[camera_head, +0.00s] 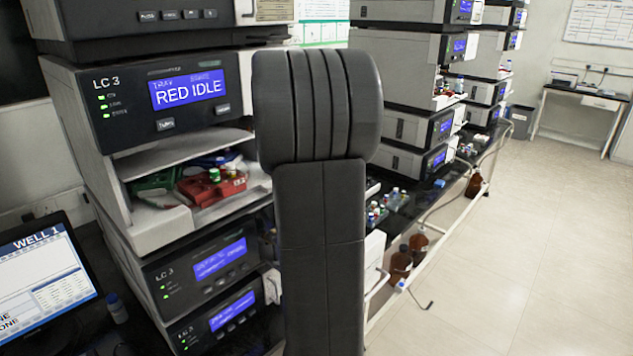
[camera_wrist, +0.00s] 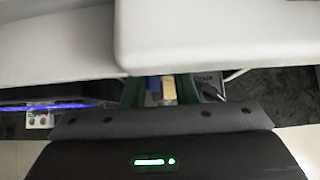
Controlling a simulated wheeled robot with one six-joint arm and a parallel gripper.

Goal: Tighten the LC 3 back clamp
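The LC 3 stack (camera_head: 128,84) stands at the left of the head view, its upper screen reading "RED IDLE". No back clamp can be made out in the head view. My gripper (camera_wrist: 160,100) shows in the wrist view as a dark body with a lit green light; its fingers cannot be clearly told apart. Beyond its edge are two green upright pieces with a small yellow block (camera_wrist: 169,88) and a blue patch between them. I cannot tell whether these belong to a clamp or whether anything is gripped. My arm hides the middle of the head view.
A large pale panel (camera_wrist: 215,35) hangs close over the gripper. An open bay holds a red tray (camera_head: 212,186). A monitor (camera_head: 45,285) stands at left. Brown bottles (camera_head: 401,263) stand near the rail; the right floor is clear.

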